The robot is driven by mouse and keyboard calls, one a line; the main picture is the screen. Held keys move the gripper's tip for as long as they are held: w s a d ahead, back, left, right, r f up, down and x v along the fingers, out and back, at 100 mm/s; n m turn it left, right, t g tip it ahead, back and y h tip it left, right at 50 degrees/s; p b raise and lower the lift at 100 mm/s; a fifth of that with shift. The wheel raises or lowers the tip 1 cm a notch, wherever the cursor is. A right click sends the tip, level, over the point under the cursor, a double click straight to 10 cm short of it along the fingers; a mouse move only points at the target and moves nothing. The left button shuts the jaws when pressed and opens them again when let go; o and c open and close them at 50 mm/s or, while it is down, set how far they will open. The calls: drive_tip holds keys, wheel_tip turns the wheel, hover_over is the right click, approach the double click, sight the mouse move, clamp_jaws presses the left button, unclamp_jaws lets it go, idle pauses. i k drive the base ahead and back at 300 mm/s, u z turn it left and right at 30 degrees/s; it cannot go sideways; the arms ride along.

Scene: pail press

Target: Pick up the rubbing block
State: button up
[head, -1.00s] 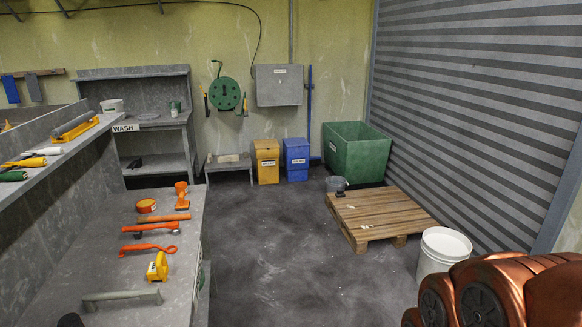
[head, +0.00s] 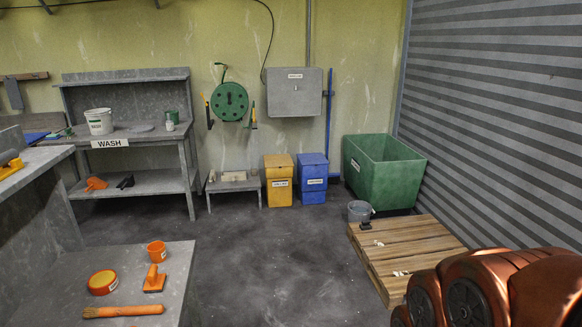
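No label marks a rubbing block, and I cannot tell for sure which thing it is. An orange handled block with a flat base (head: 154,279) lies on the low grey bench at the lower left. Beside it stand an orange cup (head: 157,251) and a round orange tub with a yellowish top (head: 102,282). An orange-brown brush-like tool (head: 123,311) lies in front of them. Another orange tool (head: 96,183) lies on the wash bench's lower shelf, next to a dark object (head: 125,182). My gripper is not in view; copper-coloured links of my arm fill the lower right.
The grey wash bench (head: 144,186) stands at the back left with a white bucket (head: 99,121). A low stand (head: 232,186), yellow bin (head: 279,181), blue bin (head: 312,181) and green crate (head: 393,184) line the wall. A pallet (head: 406,243) lies right. The middle floor is clear.

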sight(366, 226)
drive_tip(key=z, duration=0.05)
drive_tip(key=i, duration=3.45)
drive_tip(key=z, duration=0.3)
drive_tip(key=i, duration=1.55)
drive_tip(key=z, duration=0.05)
